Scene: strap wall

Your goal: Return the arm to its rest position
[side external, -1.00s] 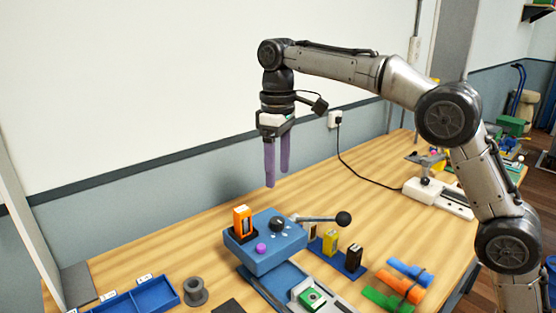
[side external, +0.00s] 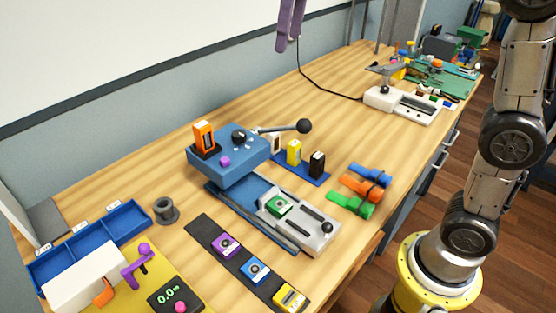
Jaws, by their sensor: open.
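My gripper (side external: 289,40) hangs at the top edge of the side external view. Only its two purple fingers show, pointing down with a gap between them and nothing held.
A blue rail holds yellow (side external: 294,153) and black (side external: 317,163) blocks. Strapped coloured rolls (side external: 360,188) lie right. A grey sliding plate (side external: 300,225), dark strip (side external: 205,229), blue tray (side external: 130,215) and yellow panel (side external: 195,295) fill the front.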

